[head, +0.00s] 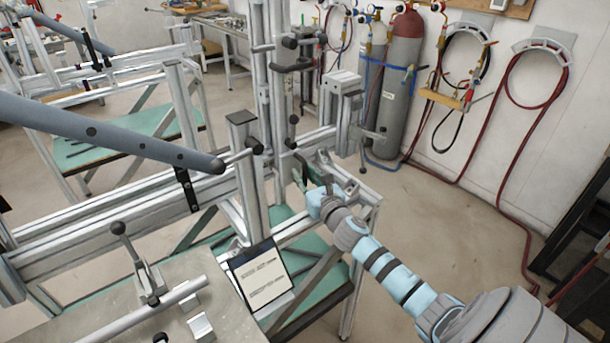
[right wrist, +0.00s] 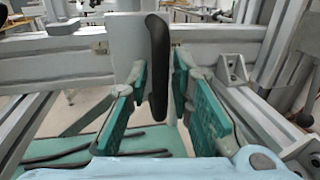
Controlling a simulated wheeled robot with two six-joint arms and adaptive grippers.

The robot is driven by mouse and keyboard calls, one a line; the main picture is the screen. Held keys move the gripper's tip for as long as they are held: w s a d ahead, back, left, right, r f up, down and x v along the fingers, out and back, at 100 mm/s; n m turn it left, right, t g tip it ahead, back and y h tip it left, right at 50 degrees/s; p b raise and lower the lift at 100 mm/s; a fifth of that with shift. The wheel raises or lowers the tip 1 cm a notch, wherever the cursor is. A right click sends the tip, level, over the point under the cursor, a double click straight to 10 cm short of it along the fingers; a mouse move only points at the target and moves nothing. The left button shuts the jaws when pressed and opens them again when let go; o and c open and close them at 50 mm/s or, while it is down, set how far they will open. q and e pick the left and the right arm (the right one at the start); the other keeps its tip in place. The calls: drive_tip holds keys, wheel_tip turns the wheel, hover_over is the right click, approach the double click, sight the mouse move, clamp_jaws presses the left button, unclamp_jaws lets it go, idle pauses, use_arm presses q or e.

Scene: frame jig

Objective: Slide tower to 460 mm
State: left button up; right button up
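The tower, an upright of grey metal profile (head: 280,95), stands on the jig's long rail in the middle of the head view. It carries black knobs and a clamp. My right gripper (head: 308,172) reaches in from the right, low beside the tower's foot. In the right wrist view its teal-padded fingers (right wrist: 158,95) are spread, one on each side of a black upright handle (right wrist: 159,60). The right finger is close to the handle; I cannot tell if it touches. A pale plate (right wrist: 125,38) stands behind the handle. My left gripper is not in view.
A grey tube (head: 110,130) crosses from the left towards the tower. A shorter post (head: 246,170) stands left of it. A printed card (head: 262,275) leans at the front, beside a metal plate (head: 100,310) with a toggle clamp (head: 145,270).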

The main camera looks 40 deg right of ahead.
clamp_jaws()
drive_tip(key=shift+d, duration=0.1)
drive_tip(key=d+b, duration=0.1)
drive_tip(key=d, duration=0.5)
drive_tip(key=shift+r, duration=0.15)
drive_tip(key=shift+d, duration=0.1)
drive_tip(key=shift+o, duration=0.8)
unclamp_jaws()
drive_tip(key=o, duration=0.3)
drive_tip(key=shift+s+d, duration=0.1)
drive_tip(key=shift+d, duration=0.1)
